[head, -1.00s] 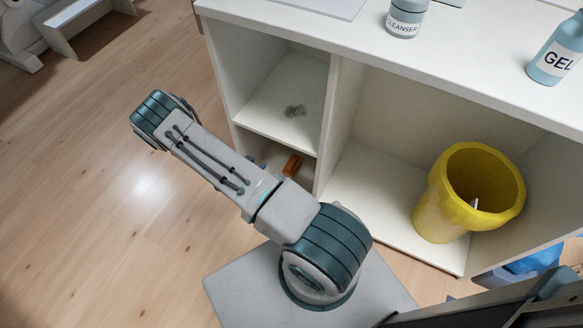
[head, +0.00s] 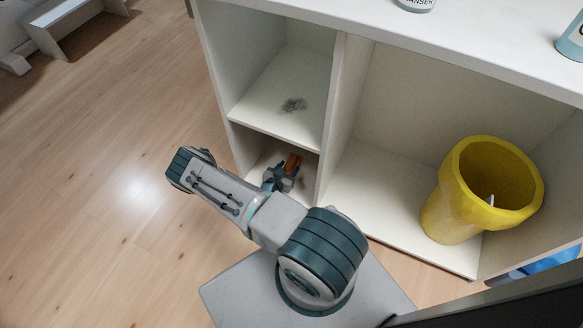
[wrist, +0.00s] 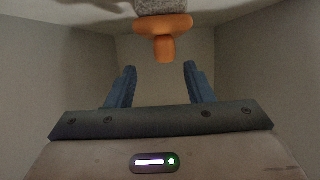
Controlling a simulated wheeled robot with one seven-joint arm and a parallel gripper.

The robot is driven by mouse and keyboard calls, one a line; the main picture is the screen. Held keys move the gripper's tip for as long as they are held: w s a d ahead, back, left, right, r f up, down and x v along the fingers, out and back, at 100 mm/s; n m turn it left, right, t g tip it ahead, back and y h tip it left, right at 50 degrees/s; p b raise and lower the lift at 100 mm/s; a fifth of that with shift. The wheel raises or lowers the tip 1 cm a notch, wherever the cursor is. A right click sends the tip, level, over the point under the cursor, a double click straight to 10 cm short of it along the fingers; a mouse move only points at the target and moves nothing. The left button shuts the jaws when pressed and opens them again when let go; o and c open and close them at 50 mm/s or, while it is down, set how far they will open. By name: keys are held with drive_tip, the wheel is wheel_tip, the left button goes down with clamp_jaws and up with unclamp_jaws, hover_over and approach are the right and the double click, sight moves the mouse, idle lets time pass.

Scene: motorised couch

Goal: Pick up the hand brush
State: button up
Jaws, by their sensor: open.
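The hand brush (wrist: 164,28) shows in the wrist view at the top middle, with an orange handle and a grey block behind it. Its handle end points toward my gripper. In the head view its orange part (head: 293,163) shows in the lower left compartment of the white cabinet. My gripper (wrist: 160,70) is open and empty in the wrist view, its two blue fingers apart, with the handle end ahead and roughly between them. In the head view my gripper (head: 284,176) is at the mouth of that compartment, close to the brush. The rest of the brush is hidden there.
The white cabinet's side walls (wrist: 265,60) stand close on both sides of my gripper. A shelf with a dark grey smudge (head: 293,105) is above the compartment. A yellow bin (head: 452,205) stands in the right compartment. Open wooden floor lies to the left.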

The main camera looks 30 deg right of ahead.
sight(290, 164)
drive_tip(key=x, duration=0.1)
drive_tip(key=b+x, duration=0.1)
drive_tip(key=x, duration=0.1)
drive_tip(key=b+x, duration=0.1)
drive_tip(key=x, duration=0.1)
drive_tip(key=shift+w+a+f, duration=0.2)
drive_tip(key=shift+w+f, duration=0.1)
drive_tip(key=shift+f, duration=0.05)
drive_tip(key=shift+w+d, duration=0.2)
drive_tip(key=shift+d, duration=0.15)
clamp_jaws()
